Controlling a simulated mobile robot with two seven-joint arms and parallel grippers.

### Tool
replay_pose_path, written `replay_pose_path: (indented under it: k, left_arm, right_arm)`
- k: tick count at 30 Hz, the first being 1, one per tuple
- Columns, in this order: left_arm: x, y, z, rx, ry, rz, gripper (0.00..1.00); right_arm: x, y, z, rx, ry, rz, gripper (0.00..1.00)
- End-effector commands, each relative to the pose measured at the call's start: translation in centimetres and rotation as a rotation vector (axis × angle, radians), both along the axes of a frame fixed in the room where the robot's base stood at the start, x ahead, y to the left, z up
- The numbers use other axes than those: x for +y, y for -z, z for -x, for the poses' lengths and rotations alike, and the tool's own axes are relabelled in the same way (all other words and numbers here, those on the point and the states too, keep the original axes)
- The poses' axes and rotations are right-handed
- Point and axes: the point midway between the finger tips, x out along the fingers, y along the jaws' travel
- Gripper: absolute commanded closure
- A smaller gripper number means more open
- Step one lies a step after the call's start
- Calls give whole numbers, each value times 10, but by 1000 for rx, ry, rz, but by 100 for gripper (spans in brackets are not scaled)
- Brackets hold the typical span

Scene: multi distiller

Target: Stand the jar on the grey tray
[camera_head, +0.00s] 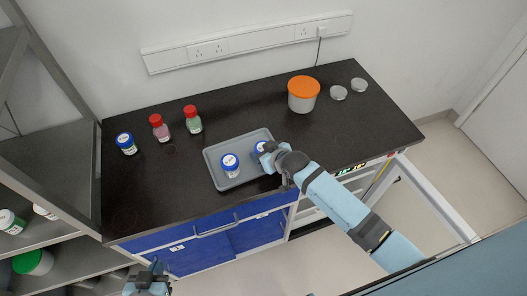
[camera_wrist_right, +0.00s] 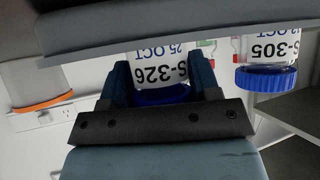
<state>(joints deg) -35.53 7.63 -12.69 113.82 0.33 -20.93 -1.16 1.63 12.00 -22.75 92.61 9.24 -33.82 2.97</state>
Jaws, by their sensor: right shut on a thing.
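The grey tray (camera_head: 241,147) lies on the black bench. A jar with a blue lid, labelled S-326 (camera_wrist_right: 162,68), is between the fingers of my right gripper (camera_head: 266,154), which is shut on it. It is at the tray's right side, upright; its base is hidden behind what looks like the tray's rim (camera_wrist_right: 180,30) in the upside-down wrist view, so I cannot tell if it touches the tray floor. Another blue-lidded jar, S-305 (camera_head: 230,166), stands on the tray to its left and also shows in the wrist view (camera_wrist_right: 268,62). My left gripper (camera_head: 150,272) is low at the bottom edge, its jaws unclear.
A blue-lidded bottle (camera_head: 126,144) and two red-capped bottles (camera_head: 160,128) (camera_head: 193,120) stand left of the tray. A white tub with an orange lid (camera_head: 303,95) and two pale round dishes (camera_head: 338,92) (camera_head: 359,85) are at the back right. Metal shelving stands at left.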

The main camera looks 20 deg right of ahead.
Motion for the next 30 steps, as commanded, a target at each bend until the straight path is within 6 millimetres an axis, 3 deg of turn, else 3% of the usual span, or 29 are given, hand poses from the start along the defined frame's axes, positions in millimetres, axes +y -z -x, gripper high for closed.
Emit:
replay_pose_path:
  k: [4,5,7,8,19,30]
  left_arm:
    - [0,1,0,0,0,0,100]
    - [0,1,0,0,0,0,100]
    - [0,1,0,1,-1,1,100]
    - [0,1,0,1,-1,1,100]
    - [0,0,0,1,0,1,100]
    - [-1,5,1,1,1,2,100]
  right_arm:
    - [0,4,0,0,0,0,69]
    - [0,3,0,0,0,0,37]
    - [0,3,0,0,0,0,20]
    - [0,3,0,0,0,0,18]
    - [-2,-3,4,1,0,0,18]
    - [-24,-43,62,1,-1,1,18]
